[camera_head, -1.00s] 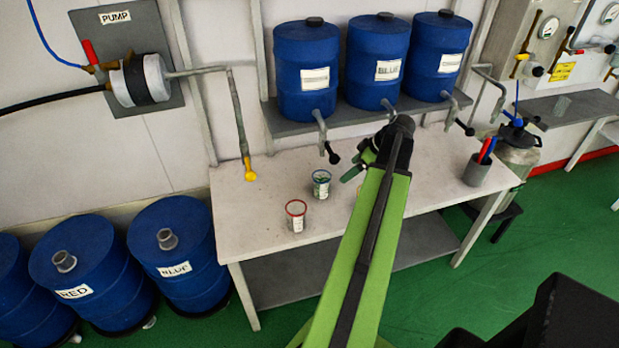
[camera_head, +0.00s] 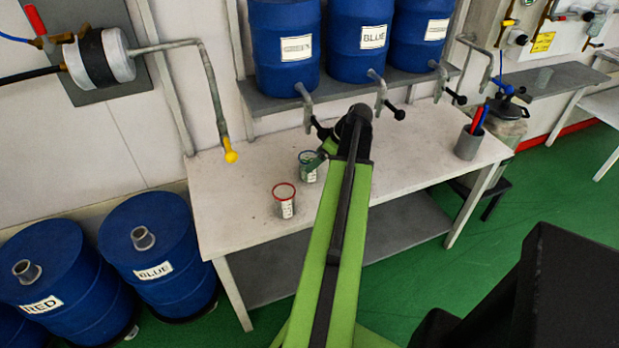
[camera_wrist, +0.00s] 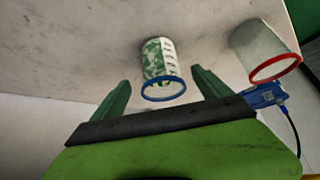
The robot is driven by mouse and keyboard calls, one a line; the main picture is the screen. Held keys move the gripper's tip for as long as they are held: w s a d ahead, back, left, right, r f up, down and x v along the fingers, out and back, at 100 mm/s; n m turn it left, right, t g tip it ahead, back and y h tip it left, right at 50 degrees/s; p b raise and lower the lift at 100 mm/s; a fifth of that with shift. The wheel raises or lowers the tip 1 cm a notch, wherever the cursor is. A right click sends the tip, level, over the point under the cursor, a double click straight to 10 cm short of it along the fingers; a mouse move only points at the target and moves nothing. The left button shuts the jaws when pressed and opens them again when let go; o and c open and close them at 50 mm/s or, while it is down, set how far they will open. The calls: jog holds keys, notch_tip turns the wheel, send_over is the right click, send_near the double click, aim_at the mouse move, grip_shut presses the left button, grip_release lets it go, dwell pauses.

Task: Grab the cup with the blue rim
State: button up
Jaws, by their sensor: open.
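The cup with the blue rim (camera_wrist: 158,62) stands on the white table, with green and white on its side. In the wrist view it appears between the two green fingers of my gripper (camera_wrist: 162,84). The fingers are open and spread, one on each side, with space between each finger and the cup. In the head view, my gripper (camera_head: 322,148) reaches over the table and partly covers this cup (camera_head: 308,172). A cup with a red rim (camera_head: 284,205) stands beside it, nearer the table's front edge; it also shows at the right of the wrist view (camera_wrist: 264,46).
Blue drums (camera_head: 284,45) with spouts sit on a shelf above the table (camera_head: 235,200). A yellow-tipped pipe (camera_head: 230,155) hangs left of the cups. A grey holder (camera_head: 467,145) with red and blue items stands at the right. The table's left part is clear.

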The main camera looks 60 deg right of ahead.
jog(key=b+x, duration=0.4)
jog(key=x, duration=0.1)
jog(key=shift+w+a+f, duration=0.1)
jog(key=shift+w+f, duration=0.05)
jog(key=shift+f, duration=0.2)
jog(key=shift+r, duration=0.2)
grip_shut()
jog(key=shift+r, duration=0.1)
